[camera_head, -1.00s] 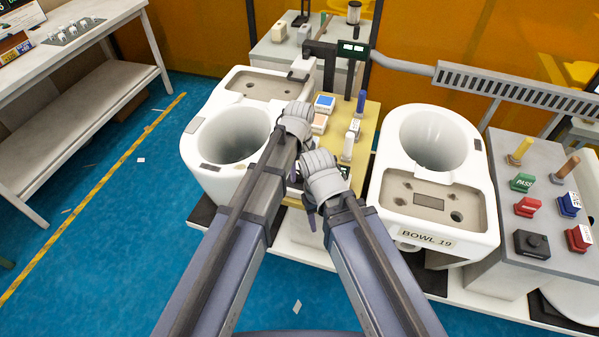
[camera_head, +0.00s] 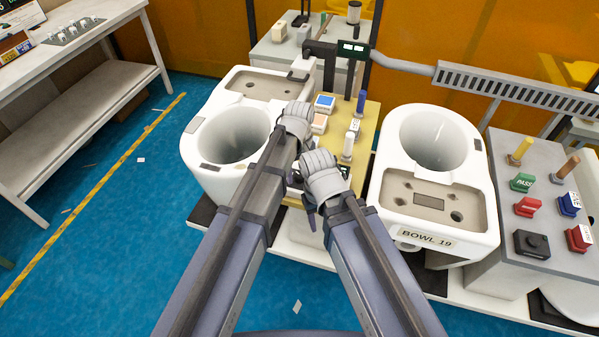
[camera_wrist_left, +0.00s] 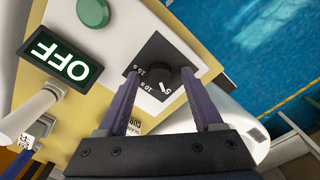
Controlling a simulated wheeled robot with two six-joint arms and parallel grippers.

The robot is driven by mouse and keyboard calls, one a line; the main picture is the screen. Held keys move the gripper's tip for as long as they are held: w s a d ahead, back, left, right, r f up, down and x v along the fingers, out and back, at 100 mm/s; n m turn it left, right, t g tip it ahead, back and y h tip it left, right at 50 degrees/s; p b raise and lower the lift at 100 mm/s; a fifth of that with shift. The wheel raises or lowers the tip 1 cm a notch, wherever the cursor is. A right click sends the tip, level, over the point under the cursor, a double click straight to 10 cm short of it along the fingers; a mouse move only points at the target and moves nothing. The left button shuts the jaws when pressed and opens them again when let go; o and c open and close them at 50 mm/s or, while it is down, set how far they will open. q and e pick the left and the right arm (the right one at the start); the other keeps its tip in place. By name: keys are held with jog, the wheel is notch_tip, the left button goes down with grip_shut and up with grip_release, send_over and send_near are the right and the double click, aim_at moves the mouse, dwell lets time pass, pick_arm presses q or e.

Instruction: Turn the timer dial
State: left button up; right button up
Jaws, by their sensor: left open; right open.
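In the left wrist view the timer dial (camera_wrist_left: 159,81) is a round black knob on a black plate with white marks; figures 5, 10 and 15 show around it. Its white pointer line lies near the 5. My left gripper (camera_wrist_left: 161,74) is open, its two purple fingers on either side of the knob; I cannot tell whether they touch it. In the head view my left gripper (camera_head: 294,172) hangs over the front of the yellow-topped stand (camera_head: 367,129), and the arms hide the dial. My right gripper (camera_head: 310,216) is just below and right of it, open and empty.
A green OFF display (camera_wrist_left: 62,60) and a green button (camera_wrist_left: 93,12) sit beside the dial. White toilet bowls stand left (camera_head: 208,172) and right (camera_head: 471,228) of the stand. A grey stamp table (camera_head: 487,250) is at far right. Blue floor lies open at left.

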aim_at(300, 175)
pick_arm(q)
notch_tip(300, 175, up, 8)
jog(key=p, duration=0.8)
jog(key=shift+f, duration=0.1)
jog(key=s+a+m, duration=0.3)
jog(key=s+a, duration=0.2)
jog(key=a, duration=0.3)
jog(key=s+a+m, duration=0.2)
jog(key=s+a, duration=0.4)
jog(key=a, duration=0.3)
jog(key=s+d+m+y, duration=0.1)
jog(key=s+d+m, duration=0.3)
jog(key=d, duration=0.7)
jog(key=shift+s, duration=0.8)
